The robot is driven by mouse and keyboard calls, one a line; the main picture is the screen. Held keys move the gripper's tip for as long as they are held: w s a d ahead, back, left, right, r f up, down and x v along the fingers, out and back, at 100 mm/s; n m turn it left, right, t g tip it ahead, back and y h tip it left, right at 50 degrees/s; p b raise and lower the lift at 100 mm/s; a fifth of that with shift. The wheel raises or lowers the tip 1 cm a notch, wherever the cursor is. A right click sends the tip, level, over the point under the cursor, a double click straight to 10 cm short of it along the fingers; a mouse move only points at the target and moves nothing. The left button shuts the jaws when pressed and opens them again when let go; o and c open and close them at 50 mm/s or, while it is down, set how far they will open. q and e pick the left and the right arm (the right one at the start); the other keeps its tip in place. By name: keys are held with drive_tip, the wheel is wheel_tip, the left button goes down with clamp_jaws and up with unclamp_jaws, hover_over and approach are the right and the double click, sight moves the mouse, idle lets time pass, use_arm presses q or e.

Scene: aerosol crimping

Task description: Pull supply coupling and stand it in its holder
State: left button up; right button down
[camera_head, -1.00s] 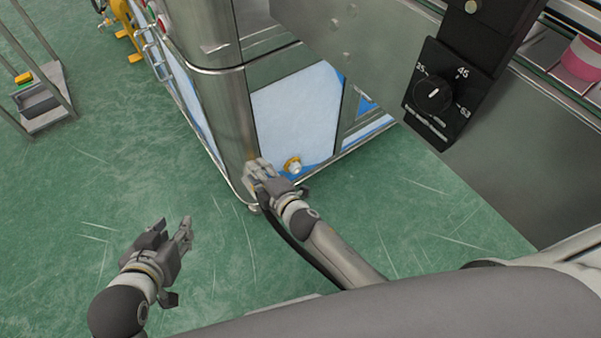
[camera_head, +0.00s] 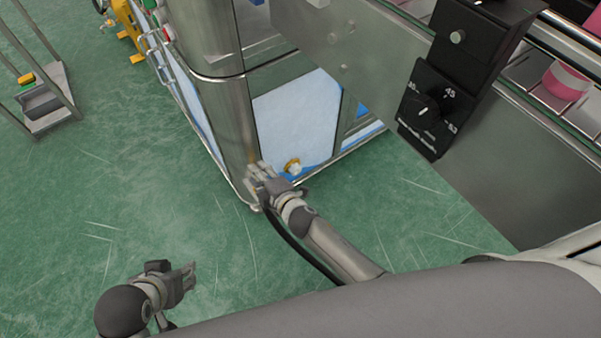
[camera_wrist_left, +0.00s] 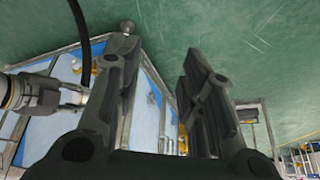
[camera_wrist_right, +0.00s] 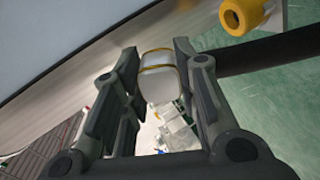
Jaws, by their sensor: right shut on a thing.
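My right gripper (camera_head: 258,177) is at the foot of the metal column, left of a brass fitting (camera_head: 293,166) on the blue and white panel. In the right wrist view its fingers (camera_wrist_right: 160,85) are shut on a pale cylindrical coupling (camera_wrist_right: 160,78) with yellow bands. The fingers mostly hide the coupling in the head view. I cannot make out a holder.
The steel machine with its column (camera_head: 215,95) stands at the centre. A black dial box (camera_head: 430,108) and a conveyor with a pink can (camera_head: 565,82) are at the upper right. A small cart (camera_head: 45,105) stands at the left. The green floor between is clear.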

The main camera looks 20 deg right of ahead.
drive_tip(key=shift+r+g+p, duration=0.15)
drive_tip(key=shift+g+p, duration=0.15)
drive_tip(key=shift+p, duration=1.25)
drive_tip(key=shift+g+p, duration=0.4)
drive_tip(key=shift+p, duration=0.1)
drive_tip(key=shift+h+p, duration=0.3)
drive_tip(key=shift+p, duration=0.05)
use_arm(q)
drive_tip(key=s+f+g, duration=0.2)
drive_tip(key=s+f, duration=0.1)
drive_tip(key=f, duration=1.1)
drive_tip(key=shift+s+a+f, duration=0.15)
drive_tip(key=shift+a+f, duration=0.1)
drive_tip(key=shift+a, duration=0.05)
drive_tip(key=shift+p, duration=0.3)
